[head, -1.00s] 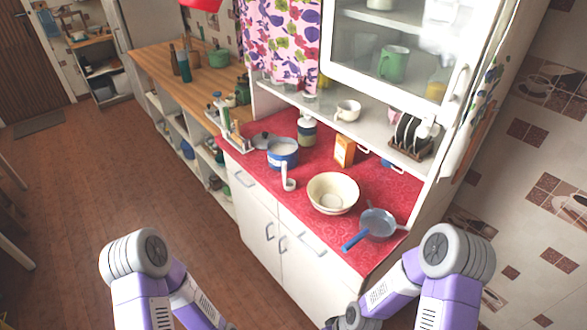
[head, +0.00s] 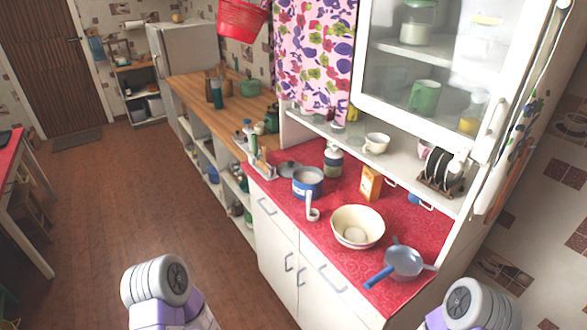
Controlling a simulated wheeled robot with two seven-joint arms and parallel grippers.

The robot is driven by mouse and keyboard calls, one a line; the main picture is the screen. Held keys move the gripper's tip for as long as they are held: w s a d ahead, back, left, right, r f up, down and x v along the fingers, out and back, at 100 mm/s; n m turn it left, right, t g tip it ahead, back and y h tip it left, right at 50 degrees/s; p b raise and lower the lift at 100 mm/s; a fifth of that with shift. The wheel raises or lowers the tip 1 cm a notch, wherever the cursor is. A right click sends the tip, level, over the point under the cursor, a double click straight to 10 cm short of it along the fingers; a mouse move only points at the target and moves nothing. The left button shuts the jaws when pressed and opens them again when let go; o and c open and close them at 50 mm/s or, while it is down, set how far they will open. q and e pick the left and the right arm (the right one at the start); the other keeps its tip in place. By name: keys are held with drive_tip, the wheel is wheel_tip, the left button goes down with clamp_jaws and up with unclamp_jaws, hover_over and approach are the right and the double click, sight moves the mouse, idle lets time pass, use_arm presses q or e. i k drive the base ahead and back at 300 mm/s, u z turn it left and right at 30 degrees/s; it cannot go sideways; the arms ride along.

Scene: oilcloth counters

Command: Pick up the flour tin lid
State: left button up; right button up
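I cannot make out for certain which thing is the flour tin lid. Neither of my grippers is in view; only upper parts of my arms show at the bottom edge, well short of these things.
The glass cabinet door (head: 430,75) hangs above. The brown floor (head: 130,210) at left is clear.

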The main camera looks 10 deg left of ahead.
sight(285, 170)
drive_tip(key=u, duration=1.25)
drive_tip(key=i, duration=2.6)
drive_tip(key=z, duration=3.4)
